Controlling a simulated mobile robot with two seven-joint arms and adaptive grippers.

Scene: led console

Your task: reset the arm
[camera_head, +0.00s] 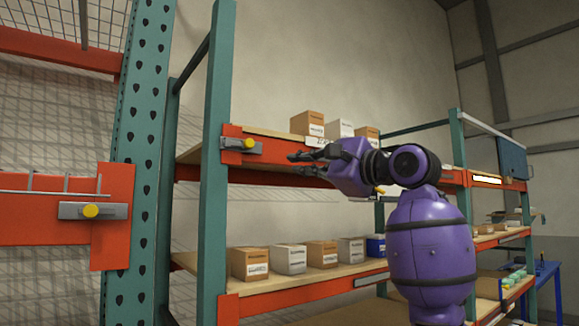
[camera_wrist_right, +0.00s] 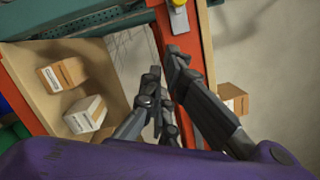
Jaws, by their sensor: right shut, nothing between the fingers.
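My right arm, purple with dark joints, rises at the centre right of the head view. Its right gripper (camera_head: 308,162) points left, in front of the upper orange shelf beam (camera_head: 275,176). The gripper is shut and empty. In the right wrist view the dark fingers (camera_wrist_right: 165,80) reach up the middle, close to an orange beam (camera_wrist_right: 158,45). My left gripper is in neither view. No LED console can be made out clearly.
Teal and orange racking fills the left, with a near post (camera_head: 140,150) and yellow-buttoned beam locks (camera_head: 248,144). Boxes stand on the upper shelf (camera_head: 307,123) and lower shelf (camera_head: 290,259). A blue table (camera_head: 547,275) stands at far right. The plain wall (camera_head: 310,50) above is clear.

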